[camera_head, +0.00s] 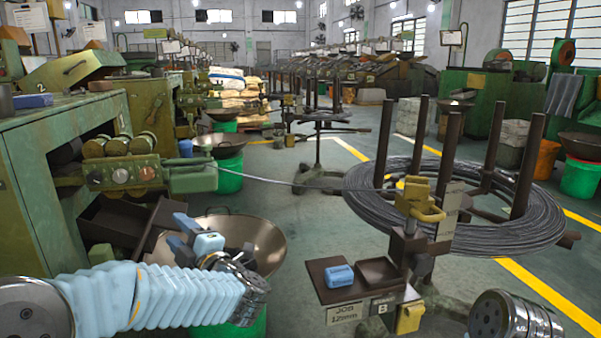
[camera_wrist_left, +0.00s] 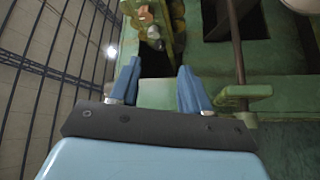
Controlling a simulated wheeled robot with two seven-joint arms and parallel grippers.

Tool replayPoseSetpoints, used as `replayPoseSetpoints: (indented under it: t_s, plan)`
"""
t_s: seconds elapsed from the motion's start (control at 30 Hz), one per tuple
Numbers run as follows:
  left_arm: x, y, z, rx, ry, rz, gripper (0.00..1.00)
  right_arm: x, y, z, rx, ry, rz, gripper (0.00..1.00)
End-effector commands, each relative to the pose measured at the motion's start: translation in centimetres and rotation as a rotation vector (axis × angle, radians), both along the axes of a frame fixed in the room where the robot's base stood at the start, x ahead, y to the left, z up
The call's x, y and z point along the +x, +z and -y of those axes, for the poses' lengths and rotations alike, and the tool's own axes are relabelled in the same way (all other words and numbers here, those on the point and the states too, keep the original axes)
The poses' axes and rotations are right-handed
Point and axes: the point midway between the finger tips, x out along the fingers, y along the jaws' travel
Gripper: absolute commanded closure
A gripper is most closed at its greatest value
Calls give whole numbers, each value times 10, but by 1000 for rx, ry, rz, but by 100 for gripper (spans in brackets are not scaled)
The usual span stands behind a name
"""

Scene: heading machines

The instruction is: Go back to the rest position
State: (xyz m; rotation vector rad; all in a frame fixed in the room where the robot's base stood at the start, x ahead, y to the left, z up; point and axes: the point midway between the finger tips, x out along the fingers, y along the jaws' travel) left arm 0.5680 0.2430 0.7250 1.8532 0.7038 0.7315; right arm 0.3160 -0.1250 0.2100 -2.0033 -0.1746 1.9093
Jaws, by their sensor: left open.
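My left arm reaches in from the lower left in the head view.
A green machine (camera_head: 60,150) stands close on the left. A small stand (camera_head: 345,290) with a blue block (camera_head: 339,276) is in front. Behind it a wire coil (camera_head: 370,190) lies around upright posts. Green floor (camera_head: 290,160) is open between machine and coil.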

Motion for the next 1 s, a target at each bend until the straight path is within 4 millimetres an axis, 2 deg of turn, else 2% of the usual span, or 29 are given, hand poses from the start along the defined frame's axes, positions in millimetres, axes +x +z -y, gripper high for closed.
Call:
replayPoseSetpoints:
  t_s: [0.17,0.37,0.47,0.57,0.6,0.67,0.7,0.77,0.8,0.9,1.0]
  plan:
    - [23,-38,10,63,-119,-137,53,0,10,0,0,0,-1,100]
    - [45,-110,29,142,-318,-371,53,-1,21,-2,1,3,-1,100]
    - [46,-163,41,179,-452,-532,53,-1,29,-2,2,4,-1,100]
    - [31,-230,57,210,-626,-740,53,-2,39,-3,3,6,-1,100]
    - [18,-261,64,217,-708,-837,53,-2,44,-4,3,6,-1,100]
    - [-10,-306,75,219,-840,-983,53,-2,51,-4,4,8,-2,100]
    - [-32,-333,82,215,-929,-1075,53,-3,55,-5,4,9,-2,100]
    - [-70,-367,93,203,-1063,-1207,53,-3,60,-6,5,10,-3,100]
    - [-97,-386,99,190,-1148,-1284,53,-3,63,-6,5,11,-3,100]
    - [-161,-417,112,153,-1343,-1444,53,-4,70,-7,6,12,-3,100]
    - [-211,-431,120,119,-1494,-1548,53,-4,75,-7,7,13,-2,100]
